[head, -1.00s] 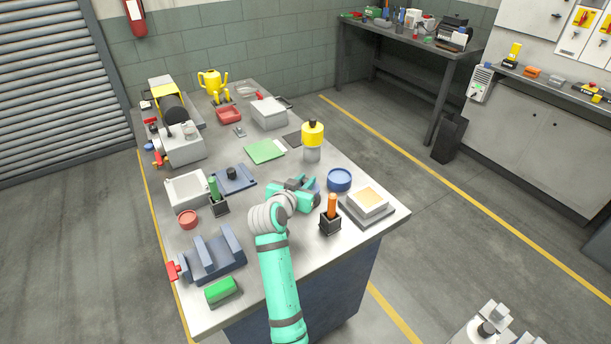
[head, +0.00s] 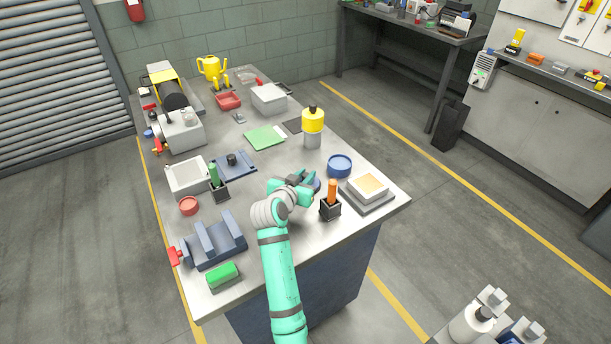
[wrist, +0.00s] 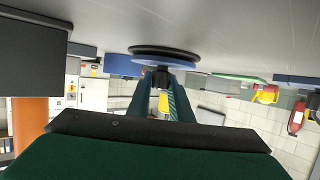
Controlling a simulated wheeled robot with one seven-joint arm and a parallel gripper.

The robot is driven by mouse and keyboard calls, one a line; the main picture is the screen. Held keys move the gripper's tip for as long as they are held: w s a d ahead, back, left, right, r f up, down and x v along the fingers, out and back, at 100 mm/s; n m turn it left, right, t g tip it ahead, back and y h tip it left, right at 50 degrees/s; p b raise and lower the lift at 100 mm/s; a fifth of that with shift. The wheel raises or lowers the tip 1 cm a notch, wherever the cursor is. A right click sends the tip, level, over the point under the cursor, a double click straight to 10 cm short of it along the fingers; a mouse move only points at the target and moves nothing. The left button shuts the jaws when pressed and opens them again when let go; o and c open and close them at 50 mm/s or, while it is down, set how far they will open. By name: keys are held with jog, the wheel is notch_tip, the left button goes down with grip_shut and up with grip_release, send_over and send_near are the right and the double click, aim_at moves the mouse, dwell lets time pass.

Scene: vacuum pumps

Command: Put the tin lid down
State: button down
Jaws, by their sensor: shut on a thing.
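My gripper (head: 310,187) is low over the bench, left of the black cup with the orange-handled tool. In the wrist view, my gripper's fingers (wrist: 161,88) are shut on the small dark knob of the tin lid (wrist: 128,67). In the head view the lid (head: 317,184) is mostly hidden behind the fingers. A round blue open tin (head: 339,167) stands just beyond, to the right.
The black cup (head: 330,208) and a grey scale-like block (head: 367,189) stand close on the right. A yellow-topped bottle (head: 312,120) is behind. A blue plate with a black knob (head: 233,165) and a green-handled holder (head: 217,188) stand left. The bench (head: 275,170) is bare left of my gripper.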

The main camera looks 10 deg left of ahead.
jog(key=shift+f, duration=0.2)
jog(key=c, duration=1.5)
grip_release()
jog(key=shift+a, duration=0.1)
jog(key=shift+w+f, duration=0.1)
jog(key=shift+d, duration=0.25)
jog(key=shift+a, duration=0.1)
jog(key=c, duration=0.4)
jog(key=shift+a, duration=0.15)
jog(key=shift+s+r, duration=0.25)
jog(key=shift+s, duration=0.25)
jog(key=shift+v, duration=1.05)
